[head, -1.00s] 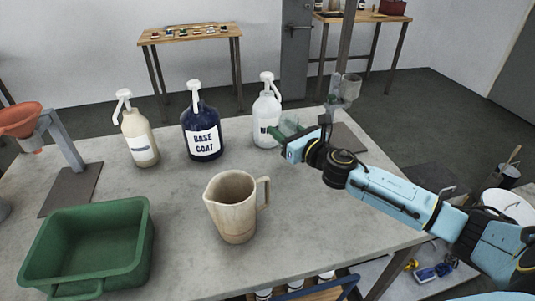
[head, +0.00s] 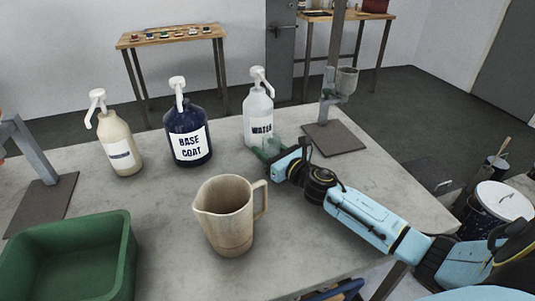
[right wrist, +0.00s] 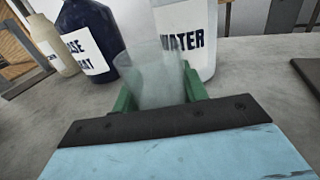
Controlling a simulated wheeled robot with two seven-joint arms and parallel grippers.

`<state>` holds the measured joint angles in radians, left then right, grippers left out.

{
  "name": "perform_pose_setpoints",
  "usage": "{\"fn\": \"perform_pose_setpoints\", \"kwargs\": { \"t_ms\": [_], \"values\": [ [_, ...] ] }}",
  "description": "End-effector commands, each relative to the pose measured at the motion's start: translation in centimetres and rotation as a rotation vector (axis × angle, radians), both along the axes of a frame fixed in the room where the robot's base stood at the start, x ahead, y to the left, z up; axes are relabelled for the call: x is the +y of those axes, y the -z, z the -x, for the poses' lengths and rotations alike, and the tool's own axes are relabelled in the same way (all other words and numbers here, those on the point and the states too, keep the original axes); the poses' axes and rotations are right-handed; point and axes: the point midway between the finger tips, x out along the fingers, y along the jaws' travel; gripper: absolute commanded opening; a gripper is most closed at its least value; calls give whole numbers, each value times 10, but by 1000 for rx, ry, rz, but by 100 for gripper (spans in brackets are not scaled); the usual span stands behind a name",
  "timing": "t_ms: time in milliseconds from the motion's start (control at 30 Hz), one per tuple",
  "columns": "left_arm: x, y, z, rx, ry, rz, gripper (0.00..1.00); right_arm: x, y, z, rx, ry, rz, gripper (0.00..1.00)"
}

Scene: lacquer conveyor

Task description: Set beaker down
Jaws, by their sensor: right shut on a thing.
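A clear, see-through beaker (right wrist: 152,75) shows in the right wrist view, upright or nearly so, between the green fingers of my right gripper (right wrist: 160,92). The gripper is shut on it. In the head view my right gripper (head: 268,150) is low over the table (head: 150,205), just in front of the white WATER bottle (head: 259,115). The beaker is faint there and I cannot tell whether its base touches the table. My left gripper is out of view.
A dark BASE COAT bottle (head: 188,135) and a cream pump bottle (head: 119,143) stand left of the WATER bottle. A beige pitcher (head: 226,215) stands in front. A green bin (head: 118,255) is at left. A stand (head: 333,138) is at the back right.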

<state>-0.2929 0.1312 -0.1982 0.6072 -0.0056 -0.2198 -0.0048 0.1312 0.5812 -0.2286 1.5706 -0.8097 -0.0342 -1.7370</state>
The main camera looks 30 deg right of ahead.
Motion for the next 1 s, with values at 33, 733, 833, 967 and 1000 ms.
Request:
{"fn": "perform_pose_setpoints", "kwargs": {
  "t_ms": [33, 733, 833, 967, 1000],
  "values": [
    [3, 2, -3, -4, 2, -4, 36, 0, 3, 0, -2, 1, 0, 19],
    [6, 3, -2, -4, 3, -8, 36, 0, 4, 0, -2, -1, 1, 65],
    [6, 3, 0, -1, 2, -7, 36, 0, 4, 0, -2, -1, 1, 65],
    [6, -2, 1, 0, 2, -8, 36, 0, -1, 0, -1, -1, 1, 65],
    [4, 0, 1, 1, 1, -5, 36, -1, 2, 5, 1, -1, 1, 65]
  ]
}}
